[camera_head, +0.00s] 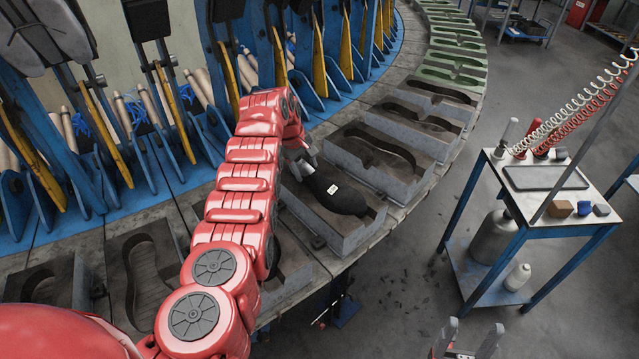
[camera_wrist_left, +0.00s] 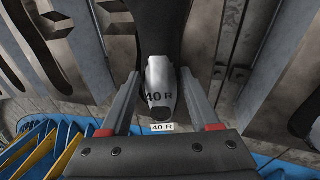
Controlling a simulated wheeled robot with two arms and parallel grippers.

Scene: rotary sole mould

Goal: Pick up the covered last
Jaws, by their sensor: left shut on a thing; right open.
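The covered last (camera_head: 338,192) is black with a small white label. It lies in or just above the open grey mould (camera_head: 352,238) on the rotary table; I cannot tell whether it touches. My left gripper (camera_head: 304,166) is shut on its heel end. In the left wrist view the fingers (camera_wrist_left: 160,88) close from both sides around the last's grey end, marked "40 R", and the black covered part (camera_wrist_left: 158,30) runs away from me. My right gripper (camera_head: 468,342) is open and empty at the bottom edge of the head view, over the floor.
Several grey moulds line the curved table, including one behind (camera_head: 385,152); green moulds (camera_head: 455,62) follow further round. Blue stands with yellow bars (camera_head: 320,60) rise on the inner side. A blue-framed side table (camera_head: 560,205) with tools and a coiled hose stands right.

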